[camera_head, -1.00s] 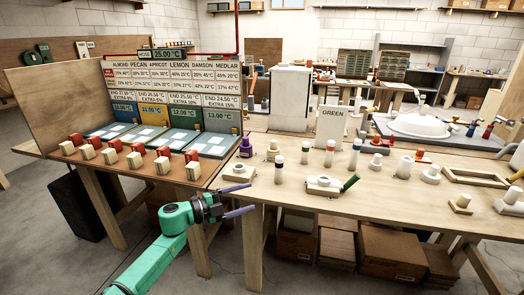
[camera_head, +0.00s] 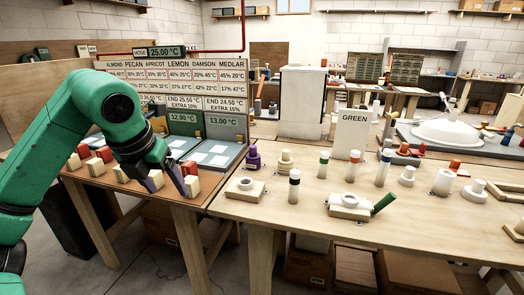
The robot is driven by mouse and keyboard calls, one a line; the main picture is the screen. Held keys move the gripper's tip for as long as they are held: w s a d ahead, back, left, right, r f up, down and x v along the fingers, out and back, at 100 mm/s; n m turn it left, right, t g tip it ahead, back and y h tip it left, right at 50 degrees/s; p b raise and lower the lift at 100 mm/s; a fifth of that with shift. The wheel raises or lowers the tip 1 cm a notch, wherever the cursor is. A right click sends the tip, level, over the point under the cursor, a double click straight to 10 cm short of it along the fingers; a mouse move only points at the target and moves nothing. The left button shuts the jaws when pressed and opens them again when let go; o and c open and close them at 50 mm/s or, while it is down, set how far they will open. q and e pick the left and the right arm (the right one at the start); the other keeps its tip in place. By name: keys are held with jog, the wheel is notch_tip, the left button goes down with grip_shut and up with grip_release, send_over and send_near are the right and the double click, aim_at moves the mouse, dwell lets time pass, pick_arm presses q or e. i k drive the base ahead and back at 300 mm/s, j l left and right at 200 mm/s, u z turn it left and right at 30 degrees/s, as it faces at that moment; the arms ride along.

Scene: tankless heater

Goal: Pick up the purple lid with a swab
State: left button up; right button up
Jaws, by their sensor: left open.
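A small purple piece (camera_head: 253,158), with a dark purple knob-like top, stands upright on the wooden table near its left edge, behind a white round fitting. I cannot make out a swab on it. My left gripper (camera_head: 168,184) points down over the row of red and cream blocks at the front of the left table. It is to the left of the purple piece and clearly apart from it. Its two dark fingers are spread with nothing held between them. My right gripper is out of view.
Red and cream blocks (camera_head: 191,187) line the left table's front edge.

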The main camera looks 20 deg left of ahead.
aim_at(253, 155)
jog(key=i, duration=1.45)
